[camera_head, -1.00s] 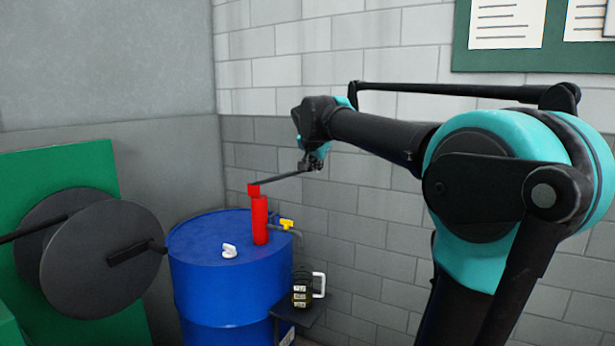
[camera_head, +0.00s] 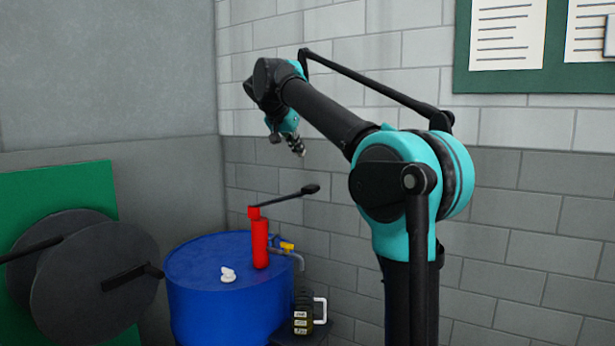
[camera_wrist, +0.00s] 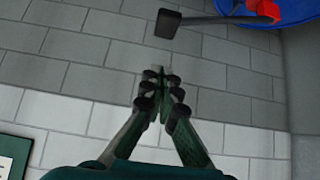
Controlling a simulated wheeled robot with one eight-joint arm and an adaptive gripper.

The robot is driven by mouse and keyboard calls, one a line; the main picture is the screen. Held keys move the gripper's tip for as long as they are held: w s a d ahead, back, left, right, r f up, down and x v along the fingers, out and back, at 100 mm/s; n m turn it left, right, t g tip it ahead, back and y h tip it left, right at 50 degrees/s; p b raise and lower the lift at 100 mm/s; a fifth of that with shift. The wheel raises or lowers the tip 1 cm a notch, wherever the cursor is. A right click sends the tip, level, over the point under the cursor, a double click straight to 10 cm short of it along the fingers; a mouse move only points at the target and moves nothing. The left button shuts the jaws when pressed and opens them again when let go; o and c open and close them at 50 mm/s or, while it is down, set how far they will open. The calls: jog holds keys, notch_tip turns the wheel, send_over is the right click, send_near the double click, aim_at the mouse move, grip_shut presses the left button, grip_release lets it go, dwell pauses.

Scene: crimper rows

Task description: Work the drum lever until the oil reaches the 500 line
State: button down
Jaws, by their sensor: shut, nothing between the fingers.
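The red hand pump (camera_head: 260,243) stands on the blue drum (camera_head: 225,262). Its dark lever (camera_head: 283,199) slopes up to the right and ends in a black grip. In the wrist view the lever's grip (camera_wrist: 167,22) is at the top, apart from my fingers. My gripper (camera_head: 299,151) is shut and empty, above the lever's end; its closed fingers also show in the wrist view (camera_wrist: 161,78). The dark jug (camera_head: 303,312) with a white handle is below the spout (camera_head: 299,260). Its pale marks are too small to read, and the oil level is unclear.
A yellow valve handle (camera_head: 287,246) sits by the spout. A white cap (camera_head: 228,274) is on the drum top. A large dark reel (camera_head: 95,283) stands at the left. The brick wall (camera_head: 330,240) is close behind the drum and jug.

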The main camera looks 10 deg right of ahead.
send_over(313, 186)
jog(key=s+a, duration=0.2)
jog(key=s, duration=0.1)
notch_tip(313, 186, down, 7)
jog(key=shift+w+d+r, duration=0.1)
jog(key=shift+w+d, duration=0.05)
notch_tip(313, 186, down, 3)
jog(key=shift+f, duration=0.65)
jog(key=s+d+f+m+t+y, duration=0.1)
jog(key=f, duration=0.6)
jog(key=s+d+f+m+t+y, duration=0.1)
jog(key=d+f+y, duration=0.1)
jog(key=f, duration=0.4)
jog(key=shift+s+f+t, duration=0.35)
jog(key=shift+f+t, duration=0.05)
jog(key=shift+r, duration=0.1)
